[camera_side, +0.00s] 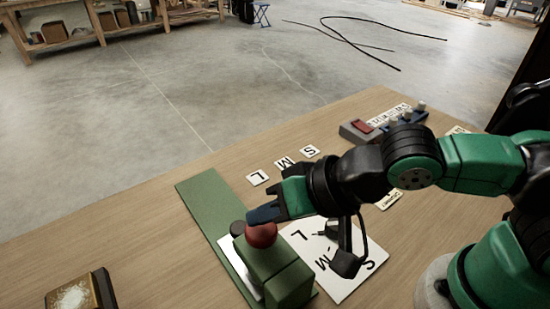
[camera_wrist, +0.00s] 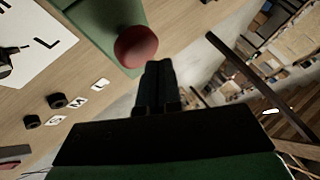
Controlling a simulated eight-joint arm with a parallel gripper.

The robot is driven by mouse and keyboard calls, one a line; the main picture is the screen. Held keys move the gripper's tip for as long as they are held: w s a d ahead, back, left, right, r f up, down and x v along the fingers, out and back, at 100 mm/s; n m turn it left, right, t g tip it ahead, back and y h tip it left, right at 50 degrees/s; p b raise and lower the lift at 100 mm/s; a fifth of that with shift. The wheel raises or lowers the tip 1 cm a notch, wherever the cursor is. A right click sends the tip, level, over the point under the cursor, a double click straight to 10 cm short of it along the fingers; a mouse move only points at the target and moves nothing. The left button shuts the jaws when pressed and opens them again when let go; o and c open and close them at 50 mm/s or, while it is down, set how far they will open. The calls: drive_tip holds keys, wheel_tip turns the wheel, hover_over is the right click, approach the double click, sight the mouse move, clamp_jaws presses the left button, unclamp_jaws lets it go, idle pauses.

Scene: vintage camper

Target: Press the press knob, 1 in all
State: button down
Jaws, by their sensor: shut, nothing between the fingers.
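The press knob (camera_side: 261,235) is a red ball on top of a green block-shaped press (camera_side: 275,268), which stands on a long green base on the wooden table. My gripper (camera_side: 258,214) is shut and empty, its blue-black fingertips just above and behind the knob in the side view. In the wrist view the knob (camera_wrist: 135,47) lies just beyond and left of the fingertips (camera_wrist: 159,66). Whether the fingers touch the knob I cannot tell. A small dark round piece (camera_side: 237,228) sits beside the knob.
A white sheet (camera_side: 345,288) marked with letters lies right of the press. Cards lettered L (camera_side: 257,178), M and S lie behind it. A grey box with a red switch (camera_side: 361,126) stands farther back. A tray (camera_side: 75,298) is at front left.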

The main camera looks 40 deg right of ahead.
sight(267, 231)
drive_tip(key=shift+r, duration=0.25)
drive_tip(key=shift+r, duration=0.1)
drive_tip(key=shift+r, duration=2.4)
drive_tip(key=w+d+f+n+h, duration=0.1)
drive_tip(key=d+f+h, duration=0.1)
drive_tip(key=d, duration=0.7)
drive_tip(key=w+d+f+h, duration=0.2)
drive_tip(key=d+h, duration=0.1)
drive_tip(key=d, duration=0.6)
drive_tip(key=shift+w+d+f+n, duration=0.25)
drive_tip(key=shift+d+f+n, duration=0.05)
drive_tip(key=shift+f+n, duration=0.1)
